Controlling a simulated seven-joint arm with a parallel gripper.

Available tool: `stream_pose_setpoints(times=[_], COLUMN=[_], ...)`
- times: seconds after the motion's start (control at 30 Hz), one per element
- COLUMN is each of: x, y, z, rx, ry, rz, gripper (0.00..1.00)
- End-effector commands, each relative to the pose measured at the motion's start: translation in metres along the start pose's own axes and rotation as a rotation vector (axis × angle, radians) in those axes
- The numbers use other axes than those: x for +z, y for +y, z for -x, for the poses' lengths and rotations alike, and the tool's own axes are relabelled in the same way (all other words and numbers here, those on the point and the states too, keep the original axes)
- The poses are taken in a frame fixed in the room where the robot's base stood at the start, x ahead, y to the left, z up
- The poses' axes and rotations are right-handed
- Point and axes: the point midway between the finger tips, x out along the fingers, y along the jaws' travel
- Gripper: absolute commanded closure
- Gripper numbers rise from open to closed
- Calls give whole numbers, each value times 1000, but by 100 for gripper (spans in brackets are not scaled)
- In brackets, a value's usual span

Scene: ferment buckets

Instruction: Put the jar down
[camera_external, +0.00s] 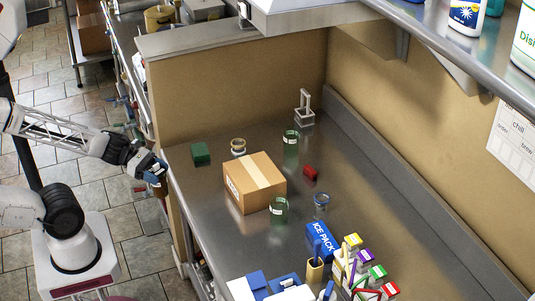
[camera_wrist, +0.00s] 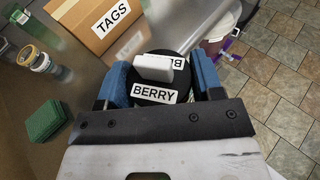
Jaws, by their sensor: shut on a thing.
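My gripper (camera_wrist: 160,82) is shut on a jar with a black lid (camera_wrist: 151,96) labelled BERRY, with its blue fingers on either side. A white block-like piece lies across the lid; I cannot tell if it is part of it. In the external view my gripper (camera_external: 152,171) is at the left end of the steel counter (camera_external: 215,215), just outside its edge. The held jar is mostly hidden there.
A cardboard box (camera_external: 255,183) labelled TAGS sits mid-counter. The counter's left front is bare.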

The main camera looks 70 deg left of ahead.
Motion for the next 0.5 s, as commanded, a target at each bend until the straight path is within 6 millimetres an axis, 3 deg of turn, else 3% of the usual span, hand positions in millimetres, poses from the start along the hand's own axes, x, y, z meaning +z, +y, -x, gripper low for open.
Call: stream_pose_setpoints(times=[0.5], x=[17], y=[10], z=[-8], rx=[-38], ry=[-2], rz=[-16], gripper=[88])
